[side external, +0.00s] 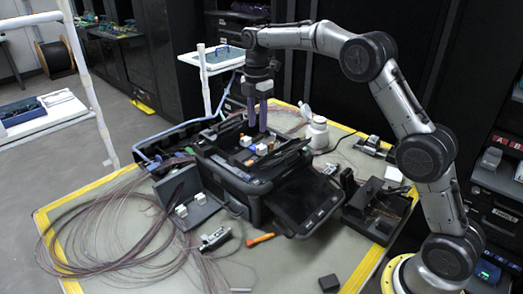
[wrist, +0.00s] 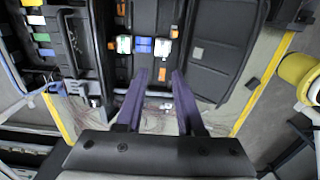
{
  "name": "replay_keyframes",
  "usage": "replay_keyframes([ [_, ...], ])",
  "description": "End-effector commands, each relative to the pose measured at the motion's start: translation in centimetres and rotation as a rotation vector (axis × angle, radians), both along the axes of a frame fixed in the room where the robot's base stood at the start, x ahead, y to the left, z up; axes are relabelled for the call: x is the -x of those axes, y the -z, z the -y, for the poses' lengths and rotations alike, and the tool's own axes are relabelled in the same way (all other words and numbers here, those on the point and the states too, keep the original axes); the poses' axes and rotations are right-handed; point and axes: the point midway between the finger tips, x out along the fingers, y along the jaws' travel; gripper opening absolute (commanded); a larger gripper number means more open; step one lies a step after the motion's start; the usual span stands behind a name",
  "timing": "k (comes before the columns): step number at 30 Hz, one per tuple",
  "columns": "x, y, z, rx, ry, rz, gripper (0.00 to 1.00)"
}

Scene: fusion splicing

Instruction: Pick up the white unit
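Several small white pieces could be the white unit; I cannot tell which one is meant. A white block (wrist: 162,47) sits in the tray of the black splicer case, right of a blue piece (wrist: 143,45) in the wrist view. My gripper (side external: 257,128) has purple fingers pointing down above the tray. In the wrist view its fingers (wrist: 159,75) are apart with nothing held.
Two white blocks (side external: 181,210) sit on a black holder left of the case. Thin fibre coils (side external: 95,225) cover the mat's left side. A white bottle (side external: 317,132) stands behind the case.

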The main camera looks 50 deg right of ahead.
Motion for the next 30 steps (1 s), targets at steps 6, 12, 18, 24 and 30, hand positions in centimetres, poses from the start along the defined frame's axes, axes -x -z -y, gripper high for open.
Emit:
replay_keyframes([
  [6,0.0,2.7,0.0,0.000,0.000,0.000,0.38],
  [12,0.1,4.1,0.3,0.000,0.000,-0.001,0.38],
  [18,0.3,6.9,0.8,0.000,-0.001,-0.003,0.38],
  [24,0.2,8.3,0.8,0.000,0.000,0.001,0.38],
  [30,0.2,8.2,0.8,0.000,0.000,0.001,0.38],
])
